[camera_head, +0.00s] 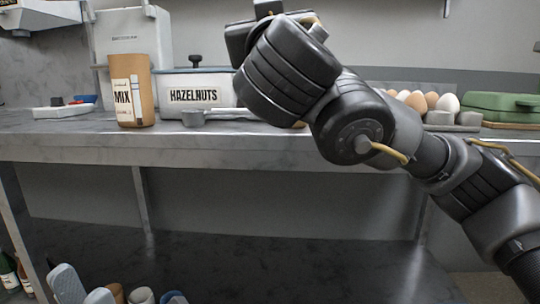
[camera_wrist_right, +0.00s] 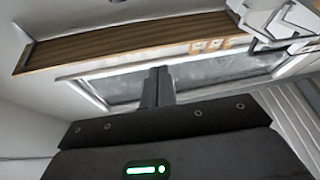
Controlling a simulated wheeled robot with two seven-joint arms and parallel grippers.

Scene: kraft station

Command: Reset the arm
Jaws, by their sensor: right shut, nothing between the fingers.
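My right arm (camera_head: 350,120) comes in from the right in the head view and is raised, bent, in front of the counter. Its far end reaches the top of the picture, and its fingertips cannot be made out there. In the right wrist view my right gripper (camera_wrist_right: 157,87) shows its two dark fingers together, shut with nothing between them. It points towards a pale wall area with a wooden shelf above. I see no left gripper in the head view.
The counter (camera_head: 75,145) holds a MIX bag (camera_head: 131,90), a HAZELNUTS container (camera_head: 199,92), eggs (camera_head: 447,103) and a green case (camera_head: 500,106). My arm crosses in front of its middle. A wooden shelf (camera_wrist_right: 120,43) shows in the wrist view. Bottles (camera_head: 8,275) stand low at left.

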